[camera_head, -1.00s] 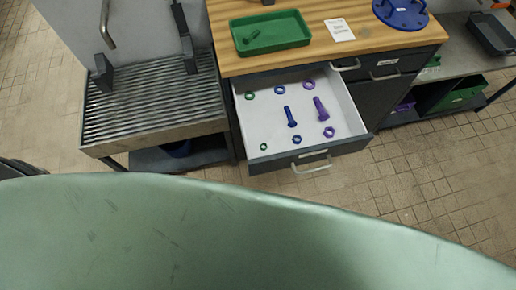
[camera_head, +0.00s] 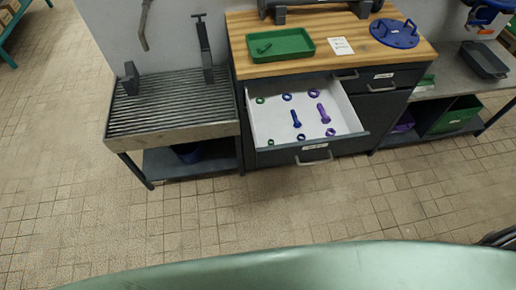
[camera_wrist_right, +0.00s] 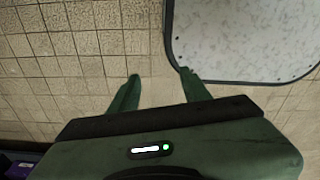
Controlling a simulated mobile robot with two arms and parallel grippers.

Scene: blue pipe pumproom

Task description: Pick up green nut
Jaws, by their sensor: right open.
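Two green nuts show in the head view inside the open drawer: one at the back left (camera_head: 260,100) and a smaller one at the front left (camera_head: 271,141). Both lie flat on the white drawer floor. My right gripper (camera_wrist_right: 158,75) shows in the right wrist view, its two green fingers apart with nothing between them. It is over tiled floor, and a speckled pale panel with a dark rim (camera_wrist_right: 245,35) shows beyond its right finger. No nut shows in that view. My left gripper is not in view.
The drawer (camera_head: 258,122) also holds blue nuts, purple nuts, a blue bolt (camera_head: 296,118) and a purple bolt (camera_head: 323,113). A green tray (camera_head: 280,54) and a blue flanged disc (camera_head: 394,33) are on the wooden top. A slatted bench (camera_head: 170,105) stands left. Floor in front is clear.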

